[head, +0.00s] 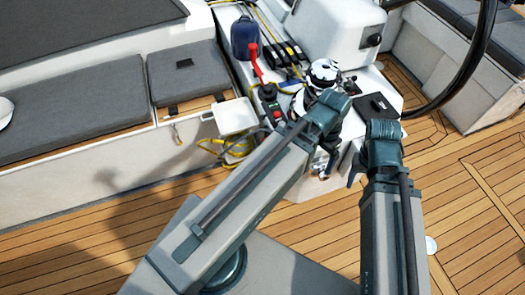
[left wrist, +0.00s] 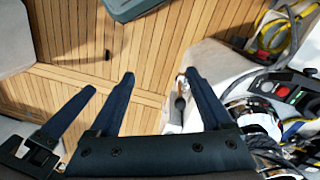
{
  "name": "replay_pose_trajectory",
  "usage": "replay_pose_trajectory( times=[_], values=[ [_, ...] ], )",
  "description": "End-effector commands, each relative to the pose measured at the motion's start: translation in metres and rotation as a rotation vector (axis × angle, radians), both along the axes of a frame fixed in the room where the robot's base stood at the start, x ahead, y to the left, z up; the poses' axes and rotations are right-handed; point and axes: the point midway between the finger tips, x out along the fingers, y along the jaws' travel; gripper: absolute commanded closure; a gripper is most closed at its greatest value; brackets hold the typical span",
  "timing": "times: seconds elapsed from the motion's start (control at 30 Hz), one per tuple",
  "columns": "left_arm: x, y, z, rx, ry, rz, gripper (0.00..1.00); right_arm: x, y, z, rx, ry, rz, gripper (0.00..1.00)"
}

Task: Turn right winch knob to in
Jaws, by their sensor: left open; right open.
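A black and silver winch (head: 322,72) stands on the white cockpit console, just beyond my left wrist in the head view. A small control panel (head: 270,102) with a red and a green button sits to its left; it also shows at the right edge of the left wrist view (left wrist: 290,92). I cannot make out for certain the right winch knob or its setting. My left gripper (left wrist: 159,74) is open and empty, its fingers over the deck beside the console. My right gripper (head: 355,170) is open, partly hidden by its arm, close to the left one.
A black steering wheel (head: 470,65) stands at the right. A red handle (head: 255,62), a blue container (head: 244,38) and yellow rope (head: 232,150) are around the console's left side. Grey cushioned seats (head: 75,100) line the left. Open teak deck (head: 90,250) lies in front.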

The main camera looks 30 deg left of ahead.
Motion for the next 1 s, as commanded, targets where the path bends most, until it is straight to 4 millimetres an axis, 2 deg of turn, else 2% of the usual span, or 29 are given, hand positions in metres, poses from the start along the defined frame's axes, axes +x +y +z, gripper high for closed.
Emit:
replay_pose_trajectory(
  times=[0.03, 0.3, 0.47, 0.67, 0.87, 1.0],
  values=[
    [0.007, 0.008, -0.040, -0.051, 0.006, 0.004, 0.18, 0.000, 0.000, -0.041, 0.000, 0.000, 0.000, 0.39],
    [0.034, 0.040, -0.121, -0.341, -0.033, -0.034, 0.18, 0.000, 0.000, -0.137, -0.001, -0.001, 0.000, 0.39],
    [0.051, 0.065, -0.161, -0.501, -0.115, -0.055, 0.18, 0.000, 0.000, -0.193, 0.000, -0.002, 0.000, 0.39],
    [0.071, 0.107, -0.205, -0.676, -0.279, -0.081, 0.18, 0.001, 0.000, -0.264, -0.001, -0.003, 0.000, 0.39],
    [0.086, 0.160, -0.243, -0.805, -0.504, -0.107, 0.18, 0.001, 0.000, -0.335, -0.001, -0.003, 0.000, 0.39],
    [0.091, 0.203, -0.266, -0.859, -0.686, -0.126, 0.18, 0.001, 0.000, -0.383, -0.002, -0.004, 0.000, 0.39]
  ],
)
